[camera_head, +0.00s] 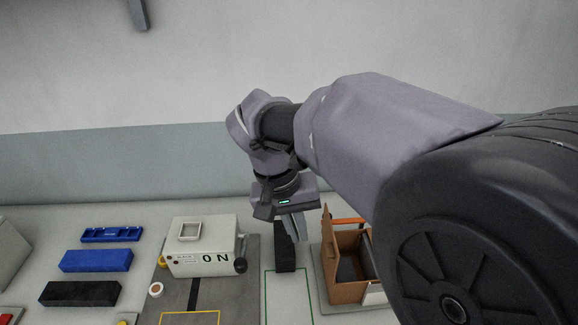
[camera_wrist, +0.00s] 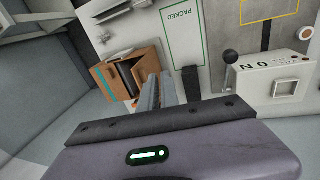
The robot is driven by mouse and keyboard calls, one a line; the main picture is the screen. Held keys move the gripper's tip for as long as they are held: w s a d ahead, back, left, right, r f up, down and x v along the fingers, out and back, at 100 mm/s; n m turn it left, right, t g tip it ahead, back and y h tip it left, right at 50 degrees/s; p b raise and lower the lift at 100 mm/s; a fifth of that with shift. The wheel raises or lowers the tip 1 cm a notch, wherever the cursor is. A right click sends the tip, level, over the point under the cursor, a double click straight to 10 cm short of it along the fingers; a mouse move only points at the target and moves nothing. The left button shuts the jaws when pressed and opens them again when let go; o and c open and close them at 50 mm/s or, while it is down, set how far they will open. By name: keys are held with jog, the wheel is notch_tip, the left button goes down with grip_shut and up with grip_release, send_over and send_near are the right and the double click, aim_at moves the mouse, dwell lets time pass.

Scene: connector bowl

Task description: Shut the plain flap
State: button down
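An open brown cardboard box (camera_head: 347,285) stands right of my gripper in the head view, partly hidden by my arm. One plain brown flap (camera_head: 327,226) stands up at its left side. In the wrist view the box (camera_wrist: 145,62) is left of centre, and a panel with a teal stripe (camera_wrist: 105,84) shows on its left side. A dark item (camera_wrist: 129,78) shows inside. My gripper (camera_head: 291,229) points down left of the box, apart from it. Its grey fingers (camera_wrist: 160,92) show in the wrist view with a narrow gap; their exact opening is unclear.
A black block (camera_head: 285,260) stands just below my fingers, by the green-outlined PACKED area (camera_wrist: 187,38). Blue blocks (camera_head: 96,261) and a black block (camera_head: 80,293) lie farther left. An orange bar (camera_head: 348,221) is behind the box.

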jog(key=w+a+f+h, duration=0.2)
jog(key=w+a, duration=0.1)
jog(key=d+f+b, duration=0.3)
jog(key=d+f, duration=0.5)
jog(key=shift+w+f+n+b, duration=0.15)
jog(key=shift+f+n+b, duration=0.1)
jog(key=shift+n+b, duration=0.05)
jog(key=shift+r, duration=0.1)
